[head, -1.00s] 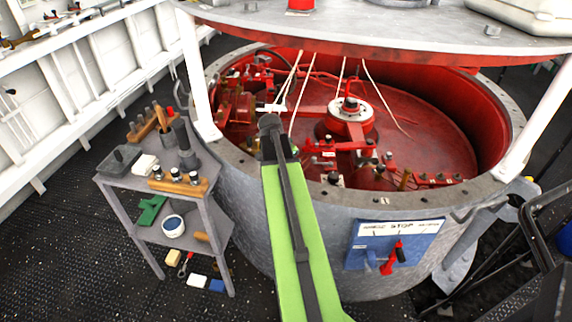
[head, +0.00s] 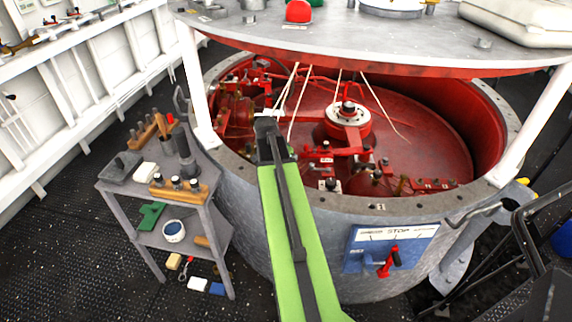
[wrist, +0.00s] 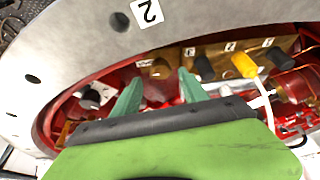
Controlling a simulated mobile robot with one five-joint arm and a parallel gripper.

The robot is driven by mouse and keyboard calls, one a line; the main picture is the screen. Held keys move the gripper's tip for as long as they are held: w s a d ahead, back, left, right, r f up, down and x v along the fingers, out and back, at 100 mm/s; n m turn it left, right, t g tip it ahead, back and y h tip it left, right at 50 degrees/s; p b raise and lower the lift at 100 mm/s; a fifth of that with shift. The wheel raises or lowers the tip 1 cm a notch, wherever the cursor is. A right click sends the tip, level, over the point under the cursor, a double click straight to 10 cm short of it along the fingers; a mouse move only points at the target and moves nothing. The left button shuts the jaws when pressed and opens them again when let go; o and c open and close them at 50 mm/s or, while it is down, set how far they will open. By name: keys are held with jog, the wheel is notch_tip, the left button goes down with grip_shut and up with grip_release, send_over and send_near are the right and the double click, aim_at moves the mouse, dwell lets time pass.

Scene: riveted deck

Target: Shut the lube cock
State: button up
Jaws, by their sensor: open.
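My gripper (wrist: 163,73) shows two green fingers spread apart with nothing between them. In the head view my gripper (head: 268,125) reaches over the near rim into the red-lined drum. In the wrist view a brass block ahead and to the right carries a yellow handle (wrist: 243,65) between black knobs (wrist: 204,67), with small white labels above. A black knob on a white plate (wrist: 95,97) is left of the fingers. I cannot tell which fitting is the lube cock; the labels are too small to read.
The grey drum rim (head: 420,205) curves around the red machinery. A grey round top (head: 400,35) hangs above on white posts. Pale cords (head: 293,100) hang near my gripper. A tool stand (head: 170,195) is at left. A blue STOP panel (head: 370,262) is on the drum's front.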

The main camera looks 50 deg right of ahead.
jog(key=p+v, duration=1.1)
jog(key=v, duration=0.2)
jog(key=shift+a+r, duration=0.2)
jog(key=shift+r, duration=0.15)
jog(key=shift+s, duration=0.1)
